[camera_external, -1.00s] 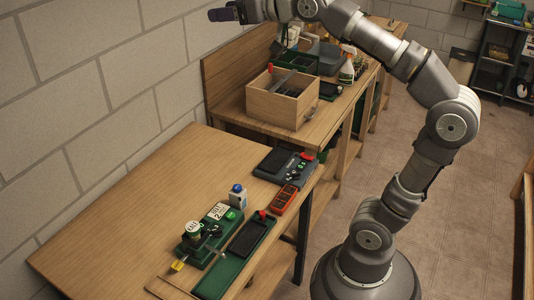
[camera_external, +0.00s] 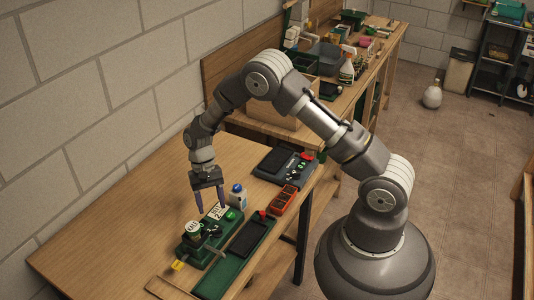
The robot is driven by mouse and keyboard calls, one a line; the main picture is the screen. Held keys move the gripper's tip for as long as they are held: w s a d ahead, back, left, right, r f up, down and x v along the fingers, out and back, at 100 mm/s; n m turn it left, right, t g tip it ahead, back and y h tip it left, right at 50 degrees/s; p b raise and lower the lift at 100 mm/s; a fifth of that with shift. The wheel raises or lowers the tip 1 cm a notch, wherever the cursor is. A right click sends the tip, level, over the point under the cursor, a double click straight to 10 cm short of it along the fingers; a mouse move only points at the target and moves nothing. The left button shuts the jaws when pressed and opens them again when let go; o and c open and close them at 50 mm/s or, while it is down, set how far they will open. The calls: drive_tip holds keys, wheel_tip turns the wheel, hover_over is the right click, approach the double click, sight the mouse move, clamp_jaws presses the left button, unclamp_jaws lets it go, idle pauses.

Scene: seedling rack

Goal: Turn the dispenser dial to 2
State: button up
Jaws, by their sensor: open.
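The dispenser (camera_external: 196,253) is a green unit on the near wooden bench. It carries a round, white-topped, labelled container (camera_external: 193,229), a white card (camera_external: 218,212) that seems to read "SET 2", and a green button (camera_external: 231,215). A small dark part (camera_external: 212,231) between container and card may be the dial; its setting is too small to read. My gripper (camera_external: 211,207) points down with its two dark fingers apart and empty. It hangs above the dispenser's far end, close to the card; I cannot tell whether it touches.
A blue-capped bottle (camera_external: 238,197) stands just right of my gripper. A green tray (camera_external: 235,272) lies beside the dispenser, with an orange-red device (camera_external: 283,200) and a dark console (camera_external: 287,166) farther back. The bench's left part is clear.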

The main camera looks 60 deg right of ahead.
sight(216, 230)
drive_tip(key=b+x, duration=0.1)
drive_tip(key=x, duration=0.7)
drive_tip(key=shift+c, duration=0.4)
drive_tip(key=c, duration=1)
drive_tip(key=shift+o, duration=0.2)
drive_tip(key=shift+m, duration=0.3)
drive_tip(key=m, duration=0.2)
drive_tip(key=m+t+y, duration=0.1)
drive_tip(key=m, duration=0.1)
drive_tip(key=shift+s+d+m+t, duration=0.1)
drive_tip(key=shift+m+t, duration=0.2)
drive_tip(key=shift+s+m+t+y+b, duration=0.15)
drive_tip(key=shift+m+t, duration=0.3)
drive_tip(key=shift+m, duration=0.7)
drive_tip(key=shift+w+m+t+y+b, duration=0.2)
drive_tip(key=shift+m+t, duration=0.25)
drive_tip(key=shift+m, duration=0.7)
drive_tip(key=shift+r, duration=0.1)
